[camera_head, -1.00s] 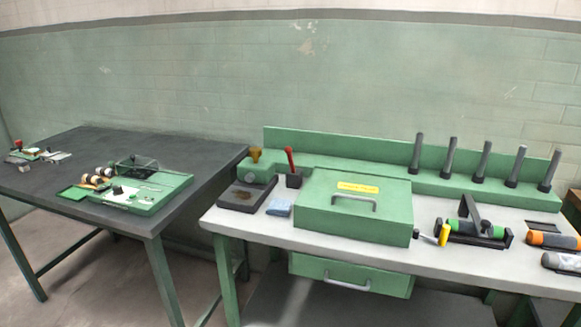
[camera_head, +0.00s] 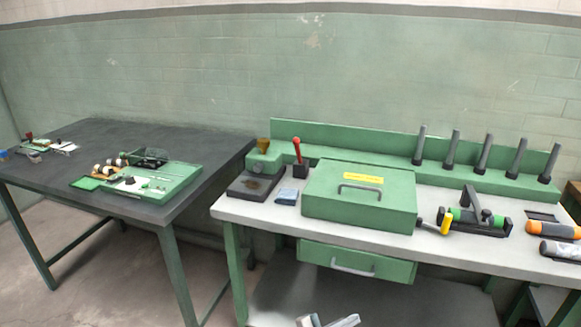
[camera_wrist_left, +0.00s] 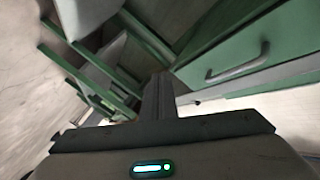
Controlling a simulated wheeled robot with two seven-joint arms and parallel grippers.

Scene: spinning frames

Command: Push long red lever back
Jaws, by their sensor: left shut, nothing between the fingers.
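The long red lever (camera_head: 297,148) stands upright in a small dark base on the light bench top, between a green block with a brass-coloured knob and the green box. My left gripper (camera_head: 328,321) shows only in part at the bottom edge of the head view, low in front of the bench and well apart from the lever. In the left wrist view its shut, empty fingers (camera_wrist_left: 158,95) point toward the bench's drawer front. The lever is not in the left wrist view. My right gripper is not in view.
The green box (camera_head: 360,200) stands right of the lever. A drawer (camera_head: 357,262) hangs under the bench top (camera_head: 470,252). A row of grey pegs (camera_head: 483,153) stands at the back. A dark table (camera_head: 120,133) with a green tray stands at left.

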